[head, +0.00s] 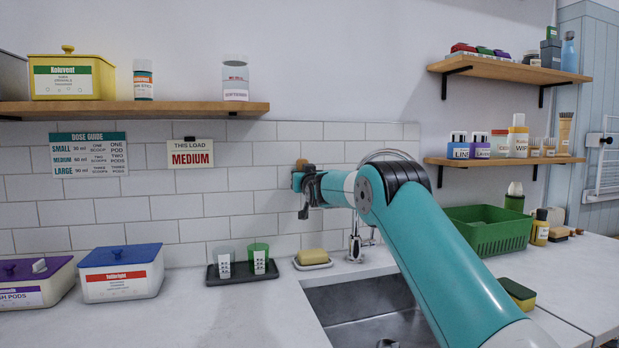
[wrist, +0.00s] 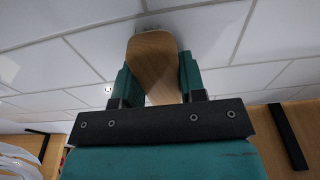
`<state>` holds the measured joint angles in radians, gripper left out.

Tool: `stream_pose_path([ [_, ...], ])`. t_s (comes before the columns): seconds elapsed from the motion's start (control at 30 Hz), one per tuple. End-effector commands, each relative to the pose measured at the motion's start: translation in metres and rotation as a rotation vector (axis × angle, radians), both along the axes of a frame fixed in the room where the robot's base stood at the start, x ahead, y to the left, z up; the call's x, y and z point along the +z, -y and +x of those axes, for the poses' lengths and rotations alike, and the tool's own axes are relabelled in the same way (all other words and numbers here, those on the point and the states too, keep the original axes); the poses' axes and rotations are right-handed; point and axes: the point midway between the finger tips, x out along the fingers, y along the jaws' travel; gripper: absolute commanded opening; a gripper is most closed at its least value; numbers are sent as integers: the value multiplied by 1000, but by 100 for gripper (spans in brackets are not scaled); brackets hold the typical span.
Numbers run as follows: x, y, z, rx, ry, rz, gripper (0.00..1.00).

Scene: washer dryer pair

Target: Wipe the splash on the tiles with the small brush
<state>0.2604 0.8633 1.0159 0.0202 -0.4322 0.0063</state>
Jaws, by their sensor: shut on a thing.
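My gripper (head: 305,190) is at the tiled wall (head: 225,190), above the sink and the soap. In the wrist view my gripper (wrist: 152,80) is shut on the small brush (wrist: 152,62), with a green finger on each side of its flat wooden back. A bit of the brush's wood (head: 303,163) shows above the gripper in the head view. I cannot make out the splash clearly; a faint grey patch beside the brush in the wrist view may be splash or shadow.
Below are a yellow soap (head: 311,256) on a dish, a tray with two cups (head: 260,258), the tap (head: 355,248) and the sink (head: 365,300). A green basket (head: 490,228) stands right. Shelves (head: 130,109) flank the arm on both sides. The tiles left of the gripper are clear below the signs.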

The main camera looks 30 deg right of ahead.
Motion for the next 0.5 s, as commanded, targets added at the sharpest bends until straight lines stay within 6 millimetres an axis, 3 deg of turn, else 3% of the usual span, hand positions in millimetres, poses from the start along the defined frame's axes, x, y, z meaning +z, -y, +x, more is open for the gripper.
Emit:
stream_pose_path([
  [0.2, -1, -21, 5, 5, -1, 1, 12],
  [0.5, -1, -23, 5, 1, -1, 0, 12],
])
